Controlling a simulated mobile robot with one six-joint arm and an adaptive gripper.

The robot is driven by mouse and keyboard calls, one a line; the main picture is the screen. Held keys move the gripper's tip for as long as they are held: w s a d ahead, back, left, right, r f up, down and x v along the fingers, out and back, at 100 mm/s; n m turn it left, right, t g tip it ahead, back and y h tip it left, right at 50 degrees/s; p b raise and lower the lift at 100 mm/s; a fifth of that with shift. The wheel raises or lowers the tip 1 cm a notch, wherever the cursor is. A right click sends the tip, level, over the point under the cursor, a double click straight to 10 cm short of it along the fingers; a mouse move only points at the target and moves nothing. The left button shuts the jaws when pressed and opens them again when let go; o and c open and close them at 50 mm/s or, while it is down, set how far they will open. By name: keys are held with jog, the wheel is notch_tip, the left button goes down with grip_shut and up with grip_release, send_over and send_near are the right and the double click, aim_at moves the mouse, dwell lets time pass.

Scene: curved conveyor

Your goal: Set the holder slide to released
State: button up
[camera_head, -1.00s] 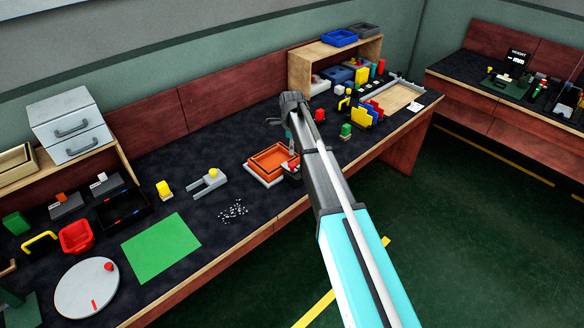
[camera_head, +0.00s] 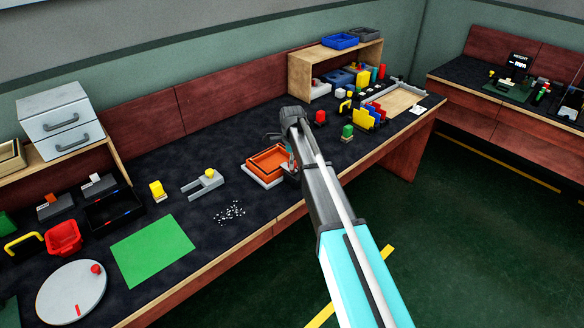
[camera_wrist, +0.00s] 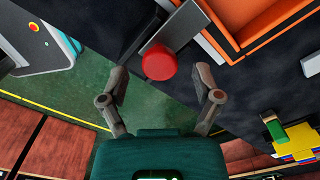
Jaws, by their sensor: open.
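In the wrist view a red round knob (camera_wrist: 158,63) sits at the end of a flat grey bar (camera_wrist: 176,30); I take this to be the holder slide. The bar lies beside an orange tray (camera_wrist: 225,35), which also shows on a light base in the head view (camera_head: 270,161). My gripper (camera_wrist: 160,78) is open and empty. In the wrist view its two fingers appear on either side of the knob's lower side, apart from it. In the head view my arm hides part of the slide.
A grey forked fixture with a yellow knob (camera_head: 209,173) lies left of the tray, with small white pieces (camera_head: 230,211) near it. A green mat (camera_head: 152,250) lies at front left.

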jog(key=shift+f+b, duration=0.3)
jog(key=shift+f, duration=0.15)
